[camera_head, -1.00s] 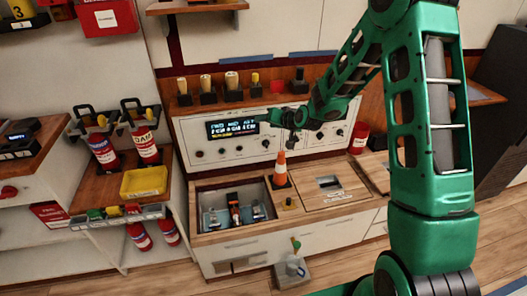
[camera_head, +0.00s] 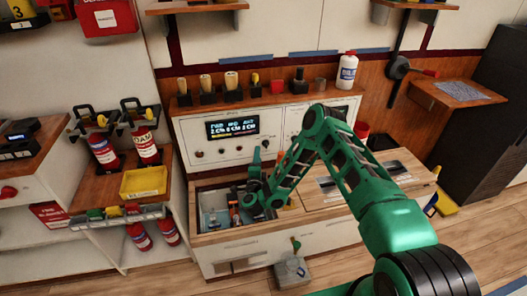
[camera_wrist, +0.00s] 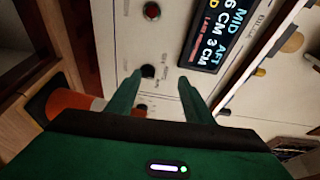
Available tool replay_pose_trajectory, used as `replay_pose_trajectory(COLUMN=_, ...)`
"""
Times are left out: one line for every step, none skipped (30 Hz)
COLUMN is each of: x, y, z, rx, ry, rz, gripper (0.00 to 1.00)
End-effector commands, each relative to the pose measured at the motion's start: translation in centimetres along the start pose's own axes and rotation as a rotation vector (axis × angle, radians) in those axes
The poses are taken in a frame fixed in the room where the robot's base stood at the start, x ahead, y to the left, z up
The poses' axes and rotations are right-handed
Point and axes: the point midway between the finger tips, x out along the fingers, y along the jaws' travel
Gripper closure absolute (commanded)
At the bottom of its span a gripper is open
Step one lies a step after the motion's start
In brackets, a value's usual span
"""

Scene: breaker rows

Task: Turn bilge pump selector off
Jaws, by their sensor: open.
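A white control panel (camera_head: 185,130) with a lit display (camera_head: 232,127) stands behind the counter. In the wrist view a black knob (camera_wrist: 148,71) on the panel lies just ahead of the fingertips, nearer the left finger. A gap seems to separate them. Its small label is too blurred to read, so I cannot confirm it is the bilge pump selector. My gripper (camera_wrist: 159,80) is open and empty. In the head view my gripper (camera_head: 248,172) is low in front of the panel, right of the display's centre. My arm hides part of the panel's lower right.
An orange cone (camera_wrist: 75,104) is close at left in the wrist view. A red button (camera_wrist: 152,11) sits beyond the knob. An open bin (camera_head: 212,222) in the counter lies below my gripper. Several handled items and a white bottle (camera_head: 347,70) stand on the shelf above.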

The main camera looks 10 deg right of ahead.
Motion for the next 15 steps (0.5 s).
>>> replay_pose_trajectory(x=-0.5, y=1.1, z=-0.6, rx=0.019, ry=0.035, rz=0.010, gripper=0.53)
replay_pose_trajectory(x=-0.8, y=1.5, z=-0.8, rx=0.028, ry=0.051, rz=0.013, gripper=0.53)
replay_pose_trajectory(x=-1.0, y=1.9, z=-1.1, rx=0.037, ry=0.070, rz=0.016, gripper=0.53)
replay_pose_trajectory(x=-1.1, y=2.1, z=-1.3, rx=0.042, ry=0.080, rz=0.018, gripper=0.53)
replay_pose_trajectory(x=-1.2, y=2.3, z=-1.4, rx=0.046, ry=0.088, rz=0.019, gripper=0.53)
replay_pose_trajectory(x=-1.2, y=2.5, z=-1.6, rx=0.049, ry=0.097, rz=0.020, gripper=0.53)
replay_pose_trajectory(x=-1.1, y=2.6, z=-1.7, rx=0.051, ry=0.100, rz=0.021, gripper=0.53)
replay_pose_trajectory(x=-1.0, y=2.6, z=-1.8, rx=0.052, ry=0.103, rz=0.021, gripper=0.53)
replay_pose_trajectory(x=-0.6, y=2.6, z=-1.8, rx=0.052, ry=0.104, rz=0.021, gripper=0.53)
replay_pose_trajectory(x=-0.3, y=2.6, z=-1.9, rx=0.052, ry=0.104, rz=0.021, gripper=0.53)
replay_pose_trajectory(x=0.1, y=2.6, z=-1.9, rx=0.052, ry=0.105, rz=0.020, gripper=0.53)
replay_pose_trajectory(x=0.7, y=2.6, z=-2.0, rx=0.053, ry=0.105, rz=0.020, gripper=0.53)
replay_pose_trajectory(x=1.2, y=2.6, z=-2.0, rx=0.053, ry=0.104, rz=0.020, gripper=0.53)
replay_pose_trajectory(x=1.7, y=2.6, z=-2.1, rx=0.053, ry=0.105, rz=0.019, gripper=0.53)
replay_pose_trajectory(x=2.4, y=2.7, z=-2.2, rx=0.053, ry=0.104, rz=0.021, gripper=0.53)
